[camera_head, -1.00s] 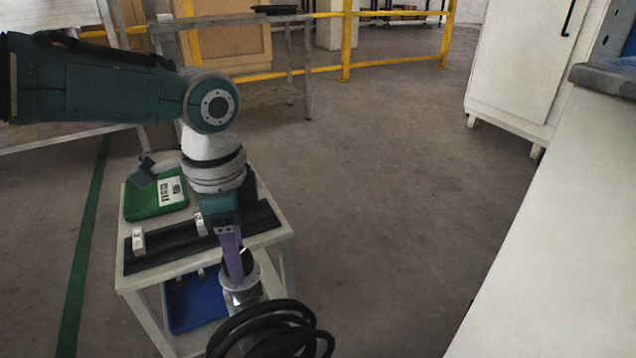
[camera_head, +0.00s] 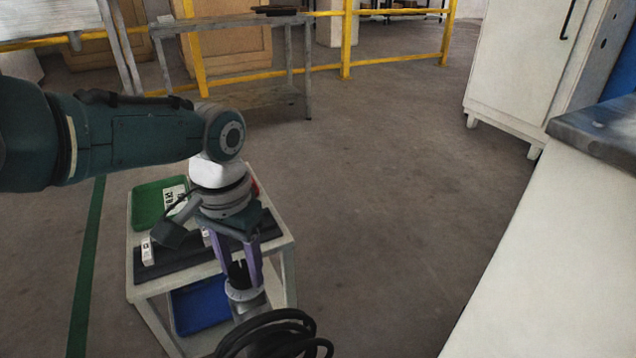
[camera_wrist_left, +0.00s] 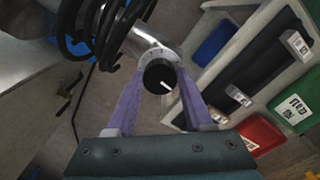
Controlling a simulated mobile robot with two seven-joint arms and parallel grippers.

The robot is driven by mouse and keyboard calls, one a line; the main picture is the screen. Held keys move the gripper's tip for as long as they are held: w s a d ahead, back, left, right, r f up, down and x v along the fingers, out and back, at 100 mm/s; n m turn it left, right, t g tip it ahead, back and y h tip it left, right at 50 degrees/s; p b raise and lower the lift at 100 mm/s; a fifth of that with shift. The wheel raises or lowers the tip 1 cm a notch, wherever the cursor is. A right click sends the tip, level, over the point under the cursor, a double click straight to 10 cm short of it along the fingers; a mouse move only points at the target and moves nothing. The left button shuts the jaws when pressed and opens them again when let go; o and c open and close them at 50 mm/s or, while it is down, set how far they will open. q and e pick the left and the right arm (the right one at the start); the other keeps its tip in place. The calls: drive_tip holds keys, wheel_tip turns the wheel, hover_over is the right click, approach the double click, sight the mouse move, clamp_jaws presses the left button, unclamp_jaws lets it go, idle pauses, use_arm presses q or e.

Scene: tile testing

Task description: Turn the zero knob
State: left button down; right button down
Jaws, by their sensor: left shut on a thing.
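The zero knob is a round black knob (camera_wrist_left: 159,77) with a white pointer line, at the end of a silver cylindrical housing (camera_wrist_left: 140,43). In the head view the knob (camera_head: 239,272) sits low, on top of the upright silver housing (camera_head: 245,301). My left gripper (camera_head: 243,279) points down at it, with its purple fingers on either side of the knob. It is shut on the knob; the exact contact is hard to see. My right gripper is not in view.
Black coiled hose (camera_head: 272,335) lies in front of the housing. Behind stands a small cart (camera_head: 147,291) with a green tray (camera_head: 147,205), a black mat with white labelled blocks, and a blue bin (camera_head: 202,305) below. A pale counter (camera_head: 545,260) is at right; the floor between is clear.

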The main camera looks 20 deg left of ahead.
sight(242, 269)
use_arm(q)
drive_tip(key=n, duration=0.4)
drive_tip(key=shift+n, duration=0.4)
idle(0.4)
drive_tip(key=shift+c, duration=1.4)
unclamp_jaws()
drive_tip(key=shift+p, duration=0.3)
wheel_tip(242, 269, up, 10)
drive_tip(key=p, duration=0.9)
